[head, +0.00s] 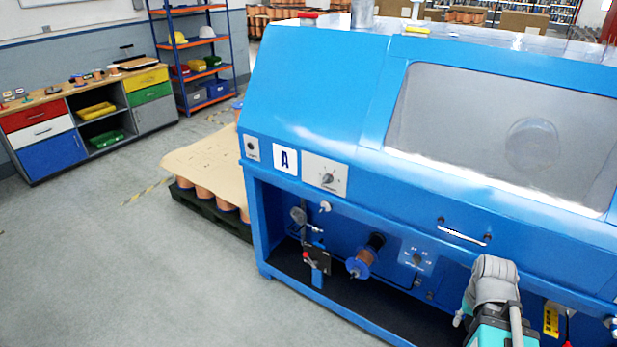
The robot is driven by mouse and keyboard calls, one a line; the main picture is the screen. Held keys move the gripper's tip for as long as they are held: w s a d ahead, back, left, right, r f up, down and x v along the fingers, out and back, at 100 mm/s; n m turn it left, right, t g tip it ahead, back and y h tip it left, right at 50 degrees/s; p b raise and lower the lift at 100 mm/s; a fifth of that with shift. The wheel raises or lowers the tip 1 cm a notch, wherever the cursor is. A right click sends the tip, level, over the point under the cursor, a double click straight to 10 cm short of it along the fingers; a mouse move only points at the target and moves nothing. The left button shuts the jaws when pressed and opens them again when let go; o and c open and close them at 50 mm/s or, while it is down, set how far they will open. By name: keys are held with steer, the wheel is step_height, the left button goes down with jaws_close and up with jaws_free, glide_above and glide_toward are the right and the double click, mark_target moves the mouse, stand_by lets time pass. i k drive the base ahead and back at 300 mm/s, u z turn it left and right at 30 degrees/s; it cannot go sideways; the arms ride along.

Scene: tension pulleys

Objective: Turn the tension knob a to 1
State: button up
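Just right of the label is a pale plate (338,184) with a small dark rotary knob (327,179), which looks like tension knob a. Marks ring the knob, but they are too small to read, so its setting is unclear. My arm, grey and teal, shows at the bottom right, well away from the knob. My gripper's fingers do not show.
Below the knob, the machine's open bay holds a copper spool (362,258) and a second dial plate (417,257). A pallet of spools (210,205) stands against the machine's left side. A workbench (85,120) and shelf rack (200,60) stand farther back. The left floor is clear.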

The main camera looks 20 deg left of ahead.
mark_target(328, 179)
steer(key=u, duration=0.95)
steer(key=k, duration=1.3)
steer(key=u, duration=0.3)
steer(key=i, duration=1.4)
steer(key=z, duration=0.05)
